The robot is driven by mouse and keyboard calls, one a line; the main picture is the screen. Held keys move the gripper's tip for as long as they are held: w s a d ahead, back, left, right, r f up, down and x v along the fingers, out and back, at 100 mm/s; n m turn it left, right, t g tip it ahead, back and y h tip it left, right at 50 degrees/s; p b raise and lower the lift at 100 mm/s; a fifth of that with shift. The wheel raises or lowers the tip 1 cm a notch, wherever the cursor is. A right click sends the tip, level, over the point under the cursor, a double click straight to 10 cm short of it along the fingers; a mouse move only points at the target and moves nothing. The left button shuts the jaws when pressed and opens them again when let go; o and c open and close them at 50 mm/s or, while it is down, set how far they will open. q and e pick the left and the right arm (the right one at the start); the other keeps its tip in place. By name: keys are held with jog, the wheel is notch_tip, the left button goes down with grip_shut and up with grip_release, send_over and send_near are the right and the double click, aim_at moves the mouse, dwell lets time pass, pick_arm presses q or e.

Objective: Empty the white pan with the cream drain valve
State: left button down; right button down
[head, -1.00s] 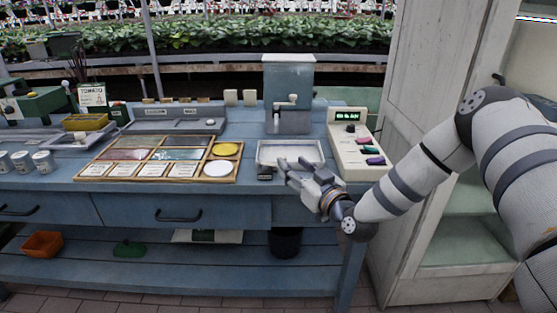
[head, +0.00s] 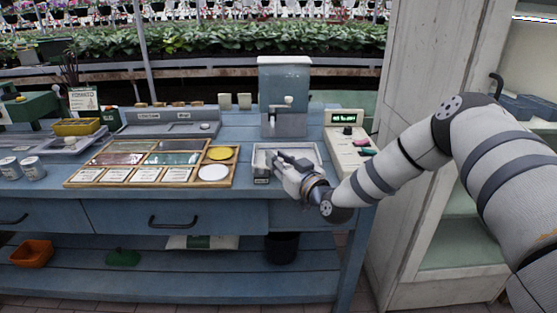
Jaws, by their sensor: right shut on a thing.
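The white pan (head: 262,151) sits on the blue bench, below a dispenser with a spout. A small dark box (head: 262,180) is at the bench's front edge, just under the pan's front left. My right gripper (head: 279,157) reaches in from the right over the pan's front part. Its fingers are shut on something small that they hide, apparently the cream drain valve. I cannot make out the valve itself or the pan's contents. My left gripper is not in view.
The blue-grey dispenser (head: 284,85) stands behind the pan. A cream console (head: 345,160) with a green display and coloured knobs stands at the right. A wooden compartment tray (head: 70,183) lies to the left. A black bucket (head: 282,248) is on the lower shelf.

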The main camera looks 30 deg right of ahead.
jog(key=y, duration=0.1)
jog(key=n+y, duration=0.2)
jog(key=shift+w+d+f+y+b, duration=0.2)
jog(key=shift+w+d+y+b, duration=0.2)
jog(key=shift+w+r+n+g+y, duration=0.1)
jog(key=shift+n+g+y, duration=0.2)
jog(key=shift+n+y, duration=0.3)
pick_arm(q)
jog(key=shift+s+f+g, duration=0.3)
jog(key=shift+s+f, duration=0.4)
pick_arm(e)
jog(key=shift+r, duration=0.1)
jog(key=c, duration=1.4)
grip_release()
jog(key=shift+c, duration=0.2)
jog(key=v, duration=1.2)
